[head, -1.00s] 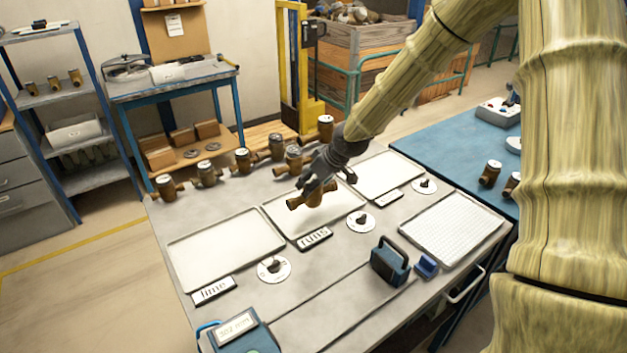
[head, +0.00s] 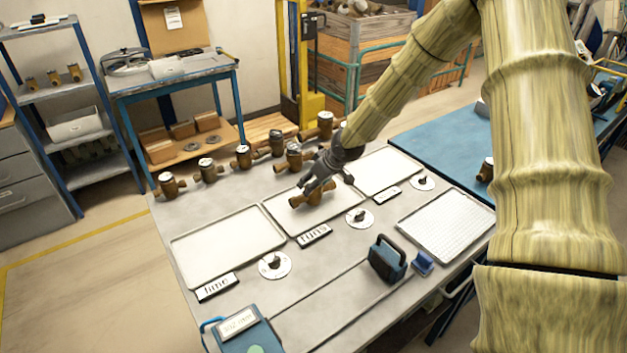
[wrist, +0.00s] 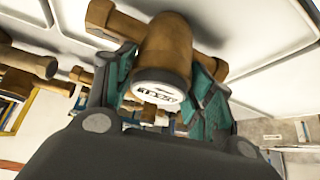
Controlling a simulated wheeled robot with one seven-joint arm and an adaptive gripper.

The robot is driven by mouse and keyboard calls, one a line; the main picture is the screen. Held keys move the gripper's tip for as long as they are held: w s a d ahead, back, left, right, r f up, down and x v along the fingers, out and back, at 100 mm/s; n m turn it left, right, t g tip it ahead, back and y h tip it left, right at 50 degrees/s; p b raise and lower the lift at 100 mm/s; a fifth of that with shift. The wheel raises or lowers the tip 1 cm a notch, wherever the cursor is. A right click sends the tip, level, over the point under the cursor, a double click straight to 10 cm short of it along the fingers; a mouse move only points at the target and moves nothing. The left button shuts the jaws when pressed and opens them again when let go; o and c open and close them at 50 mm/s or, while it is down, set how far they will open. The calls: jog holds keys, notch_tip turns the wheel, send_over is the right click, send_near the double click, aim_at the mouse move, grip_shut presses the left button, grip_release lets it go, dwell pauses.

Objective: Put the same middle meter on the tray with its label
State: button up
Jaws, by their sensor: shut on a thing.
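My gripper (head: 318,186) is shut on a brown meter (head: 312,198) with pipe stubs, over the middle tray (head: 275,210). In the wrist view the meter (wrist: 165,50) sits between the teal fingers, its white dial face toward the camera. The meter is at or just above the tray surface; I cannot tell if it touches. A label (head: 314,235) lies in front of the middle tray. The left tray (head: 200,255) is empty, with its own label (head: 217,287) in front. The right tray (head: 385,165) is partly behind my arm, with a small label (head: 387,195).
Several brown meters (head: 208,170) stand in a row along the bench's back edge. Round discs with dark knobs (head: 274,265) sit beside the labels. A blue-black device (head: 387,262), a ribbed white tray (head: 445,225) and a blue box (head: 240,330) are at the front.

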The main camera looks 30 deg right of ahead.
dwell(0.3)
jog(key=o, duration=1.6)
jog(key=shift+c, duration=0.2)
jog(key=shift+r, duration=0.1)
jog(key=b+v, duration=0.2)
jog(key=v, duration=1)
